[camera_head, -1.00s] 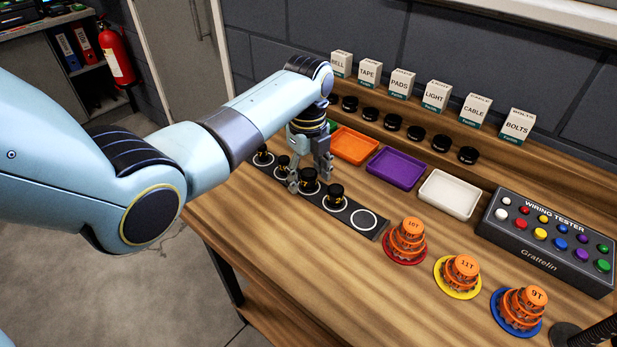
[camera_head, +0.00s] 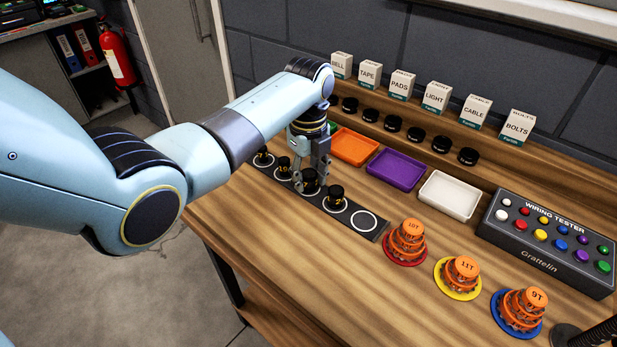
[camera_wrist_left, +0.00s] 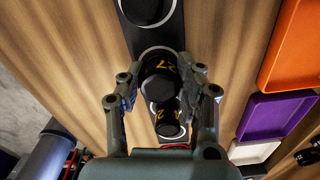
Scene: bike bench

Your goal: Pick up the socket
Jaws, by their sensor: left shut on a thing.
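Black sockets stand on white rings along a dark strip (camera_head: 350,213). My left gripper (camera_head: 311,178) is shut on a black socket (camera_head: 309,188) near the middle of the row. In the left wrist view this socket (camera_wrist_left: 158,75) shows a yellow "27" and sits between the two fingers. I cannot tell whether it is off its ring. A smaller socket (camera_head: 335,193) stands just right of it; it also shows in the left wrist view (camera_wrist_left: 168,122). Other sockets (camera_head: 283,165) stand to the left. My right gripper is out of view.
Orange (camera_head: 355,146), purple (camera_head: 395,168) and white (camera_head: 450,195) trays lie behind the strip. Stacked orange sprockets (camera_head: 407,241) stand at the front right, and a wiring tester (camera_head: 545,240) at the right. The strip's right-end ring (camera_head: 363,221) is empty.

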